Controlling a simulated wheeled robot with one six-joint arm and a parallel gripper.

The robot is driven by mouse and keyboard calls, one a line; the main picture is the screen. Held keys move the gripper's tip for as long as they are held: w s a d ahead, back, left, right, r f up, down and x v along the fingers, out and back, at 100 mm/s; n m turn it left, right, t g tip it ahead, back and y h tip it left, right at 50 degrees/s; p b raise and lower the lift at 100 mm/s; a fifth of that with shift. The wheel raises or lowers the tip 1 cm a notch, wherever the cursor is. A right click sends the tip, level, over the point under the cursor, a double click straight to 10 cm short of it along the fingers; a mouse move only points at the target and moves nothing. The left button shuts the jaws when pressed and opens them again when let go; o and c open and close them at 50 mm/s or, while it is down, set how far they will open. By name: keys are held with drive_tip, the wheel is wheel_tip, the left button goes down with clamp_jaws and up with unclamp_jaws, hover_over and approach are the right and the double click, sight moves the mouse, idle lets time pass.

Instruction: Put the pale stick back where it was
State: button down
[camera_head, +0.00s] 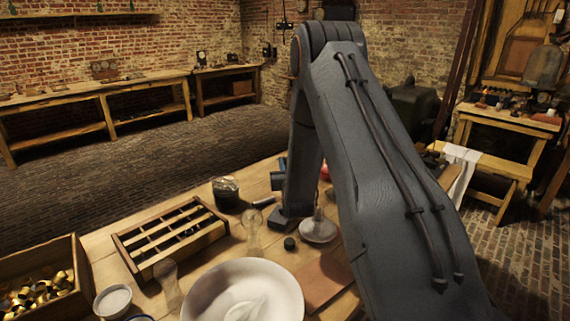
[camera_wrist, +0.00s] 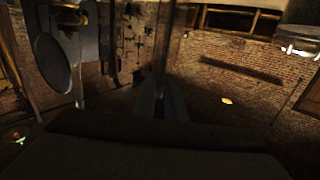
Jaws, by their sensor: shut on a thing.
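In the wrist view, my gripper (camera_wrist: 163,103) is shut on a pale, thin, see-through stick (camera_wrist: 166,45). The stick runs from between the fingertips up to the top edge of the picture, and its far end is out of view. The fingers look dim, with the brick wall behind them. In the head view my arm covers much of the table's right half, and I cannot make out the fingertips or the stick there. A slotted wooden rack (camera_head: 170,237) stands on the table, left of my arm. I cannot tell where the stick stood before.
A large white bowl (camera_head: 242,290) is in front. Clear glass vessels (camera_head: 253,236) stand by the rack. A dark jar (camera_head: 226,192), a shallow white dish (camera_head: 318,231) and a small black cap (camera_head: 290,243) are near my arm. A wooden crate (camera_head: 78,262) of brass pieces is at left.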

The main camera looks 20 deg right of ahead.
drive_tip(key=c, duration=1.8)
unclamp_jaws()
drive_tip(key=shift+f, duration=0.1)
drive_tip(key=shift+s+r, duration=0.1)
drive_tip(key=shift+r, duration=0.1)
drive_tip(key=b+v, duration=0.3)
drive_tip(key=v, duration=0.9)
